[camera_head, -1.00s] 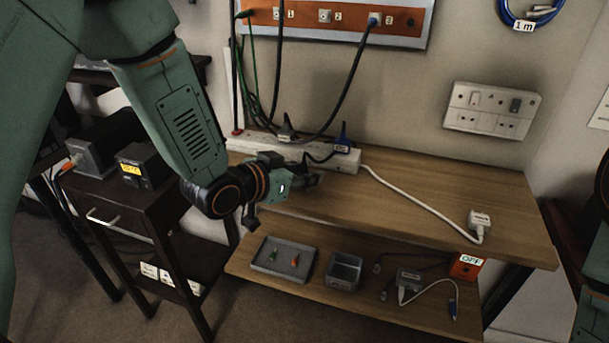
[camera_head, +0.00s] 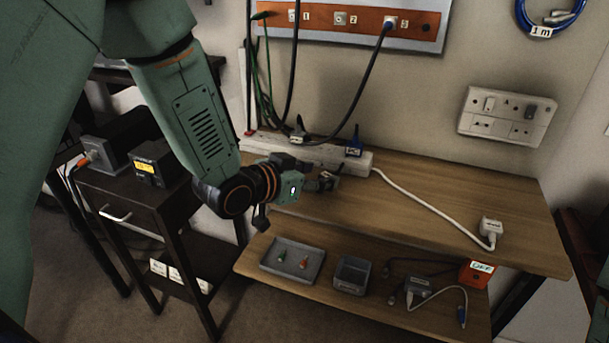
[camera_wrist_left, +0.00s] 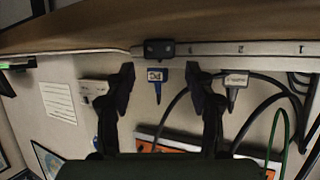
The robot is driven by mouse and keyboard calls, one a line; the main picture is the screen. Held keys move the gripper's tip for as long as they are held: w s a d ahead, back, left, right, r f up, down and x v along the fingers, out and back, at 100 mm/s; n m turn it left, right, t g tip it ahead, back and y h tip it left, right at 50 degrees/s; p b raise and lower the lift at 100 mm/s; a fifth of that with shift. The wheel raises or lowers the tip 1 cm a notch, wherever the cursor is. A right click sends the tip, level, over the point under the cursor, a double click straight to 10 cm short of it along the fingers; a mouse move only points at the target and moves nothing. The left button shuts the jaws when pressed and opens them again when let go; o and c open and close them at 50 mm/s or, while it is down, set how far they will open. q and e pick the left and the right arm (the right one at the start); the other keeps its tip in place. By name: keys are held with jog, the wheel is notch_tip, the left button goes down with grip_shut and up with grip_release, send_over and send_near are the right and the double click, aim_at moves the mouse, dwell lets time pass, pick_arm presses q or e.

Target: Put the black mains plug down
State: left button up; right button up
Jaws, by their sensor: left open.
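My left gripper (camera_head: 328,181) is over the upper wooden shelf, just in front of the white power strip (camera_head: 366,163). In the left wrist view its two dark fingers (camera_wrist_left: 163,88) are wide apart with an empty gap. A small black block, apparently the black mains plug (camera_wrist_left: 158,48), shows beyond that gap, at the shelf beside the strip. No finger visibly touches it. I cannot tell from this angle exactly how it rests. In the head view the gripper hides most of that spot. My right gripper is out of view.
A blue PC plug (camera_head: 354,148) and another labelled plug (camera_head: 298,136) sit at the strip, with cables rising behind. A white plug (camera_head: 490,229) lies at the shelf's right. Below are a grey tray (camera_head: 292,262) and bin (camera_head: 351,275). The upper shelf's middle is clear.

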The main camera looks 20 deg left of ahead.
pick_arm(q)
jog(key=p+v, duration=0.4)
jog(key=v, duration=0.8)
jog(key=shift+s+r, duration=0.1)
jog(key=shift+r, duration=0.05)
jog(key=s+f+n+g+y, duration=0.2)
jog(key=s+f+g, duration=0.2)
jog(key=s+f, duration=0.4)
jog(key=s+f+n+g+y, duration=0.1)
jog(key=s+f+g, duration=0.3)
jog(key=f, duration=0.7)
jog(key=s+a+f+n+g+y, duration=0.1)
jog(key=s+f+g, duration=0.1)
jog(key=s, duration=0.6)
jog(key=s+a+f+n+g+y, duration=0.1)
jog(key=s+f+g, duration=0.1)
jog(key=s+f, duration=0.3)
jog(key=s, duration=0.3)
jog(key=shift+f+y, duration=0.25)
jog(key=shift+y, duration=0.05)
jog(key=shift+s, duration=0.15)
